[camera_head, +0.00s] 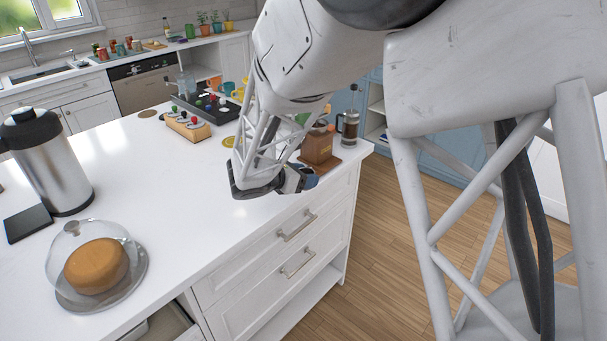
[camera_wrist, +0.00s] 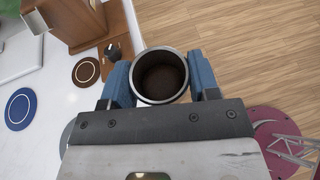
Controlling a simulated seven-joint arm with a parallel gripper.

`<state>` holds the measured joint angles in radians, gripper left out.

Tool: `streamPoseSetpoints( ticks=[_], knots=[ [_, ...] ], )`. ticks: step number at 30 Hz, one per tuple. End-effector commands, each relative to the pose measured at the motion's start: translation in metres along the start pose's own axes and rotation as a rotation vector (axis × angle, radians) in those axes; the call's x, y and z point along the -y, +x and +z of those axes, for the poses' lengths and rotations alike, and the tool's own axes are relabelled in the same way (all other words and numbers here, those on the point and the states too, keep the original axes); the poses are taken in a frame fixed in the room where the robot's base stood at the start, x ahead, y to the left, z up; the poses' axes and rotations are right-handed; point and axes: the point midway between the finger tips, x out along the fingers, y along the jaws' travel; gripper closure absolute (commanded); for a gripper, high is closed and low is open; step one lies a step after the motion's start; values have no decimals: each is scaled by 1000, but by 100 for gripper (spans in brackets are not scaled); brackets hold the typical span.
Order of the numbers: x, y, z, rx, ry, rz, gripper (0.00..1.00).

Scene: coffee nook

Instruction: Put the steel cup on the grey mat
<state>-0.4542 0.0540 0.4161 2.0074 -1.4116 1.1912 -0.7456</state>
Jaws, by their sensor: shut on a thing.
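The steel cup (camera_wrist: 139,89) is upright-looking in the wrist view, its round rim facing the camera and its inside dark brown. My gripper (camera_wrist: 160,82) is shut on it, with a blue finger on either side. In the head view my gripper (camera_head: 290,181) is over the near right edge of the white island, and the cup is hard to make out there. In the wrist view a pale grey round patch (camera_wrist: 67,136) shows at the lower left, mostly hidden by my gripper; I cannot tell whether it is the grey mat.
A wooden grinder (camera_head: 317,148) and a French press (camera_head: 349,127) stand beyond my gripper. Dark blue (camera_wrist: 19,107) and brown (camera_wrist: 87,70) round mats lie on the counter. A flask (camera_head: 52,165) and domed cake (camera_head: 97,265) stand left. The middle counter is clear.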

Motion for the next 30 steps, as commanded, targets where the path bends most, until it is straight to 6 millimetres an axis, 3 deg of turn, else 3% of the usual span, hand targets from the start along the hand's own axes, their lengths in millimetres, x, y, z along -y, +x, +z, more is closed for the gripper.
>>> streamPoseSetpoints(
  ticks=[20, 30],
  knots=[
    [0, -4, -1, 0, 0, 0, 71],
    [3, -42, -17, 0, 0, 5, 71]
  ],
)
